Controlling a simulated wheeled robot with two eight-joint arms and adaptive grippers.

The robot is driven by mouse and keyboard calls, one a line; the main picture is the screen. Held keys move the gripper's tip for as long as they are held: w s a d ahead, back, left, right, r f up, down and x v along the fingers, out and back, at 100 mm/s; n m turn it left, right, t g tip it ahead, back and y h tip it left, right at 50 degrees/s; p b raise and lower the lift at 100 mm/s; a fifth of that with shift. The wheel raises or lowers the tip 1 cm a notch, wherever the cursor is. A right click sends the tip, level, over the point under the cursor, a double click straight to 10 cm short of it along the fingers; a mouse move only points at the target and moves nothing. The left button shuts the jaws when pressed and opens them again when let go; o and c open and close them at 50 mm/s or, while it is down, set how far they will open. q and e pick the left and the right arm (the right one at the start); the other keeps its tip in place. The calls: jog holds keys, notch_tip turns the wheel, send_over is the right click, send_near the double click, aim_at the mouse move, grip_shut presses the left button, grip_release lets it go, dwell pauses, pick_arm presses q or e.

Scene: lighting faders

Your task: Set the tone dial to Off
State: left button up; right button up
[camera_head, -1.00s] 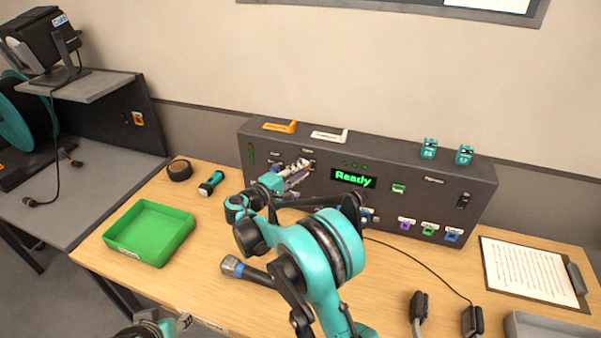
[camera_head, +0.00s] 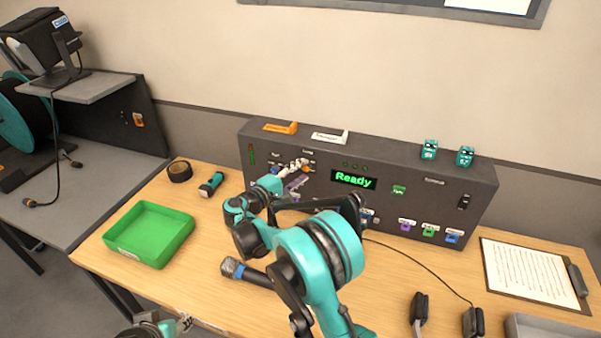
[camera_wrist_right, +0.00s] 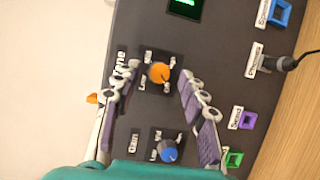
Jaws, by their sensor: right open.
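The tone dial is an orange knob (camera_wrist_right: 159,73) on a black plate on the dark console; the label beside it reads "Tone" in the right wrist view. It also shows in the head view as a small orange spot (camera_head: 306,169). My right gripper (camera_wrist_right: 160,76) is open, with one finger on each side of the orange knob and gaps between. The same gripper (camera_head: 297,168) is in front of the console's upper left in the head view. The knob's pointer setting is too small to read. My left gripper (camera_head: 184,323) is at the bottom edge, its jaws unclear.
A blue dial (camera_wrist_right: 169,151) marked "Gain" is close to the right fingers. The console (camera_head: 410,200) has a green "Ready" display (camera_head: 354,180) and coloured sockets. A green tray (camera_head: 150,234), flashlight (camera_head: 211,184), microphone (camera_head: 245,271) and clipboard (camera_head: 530,272) are on the table.

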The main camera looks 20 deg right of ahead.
jog(key=v, duration=1.1)
jog(key=shift+s+a, duration=0.15)
jog(key=shift+a, duration=0.15)
jog(key=s+d+m+g+y, duration=0.25)
jog(key=s+d+y, duration=0.45)
jog(key=s+d, duration=0.45)
jog(key=s+a+f+m+y, duration=0.1)
jog(key=s+f+m+y, duration=0.1)
jog(key=s, duration=0.7)
jog(key=s+a+f+m+y, duration=0.2)
jog(key=s+y, duration=0.3)
jog(key=s, duration=0.4)
jog(key=shift+s+a+f+m, duration=0.2)
jog(key=shift+s+f+m, duration=0.15)
jog(key=shift+s+f, duration=0.05)
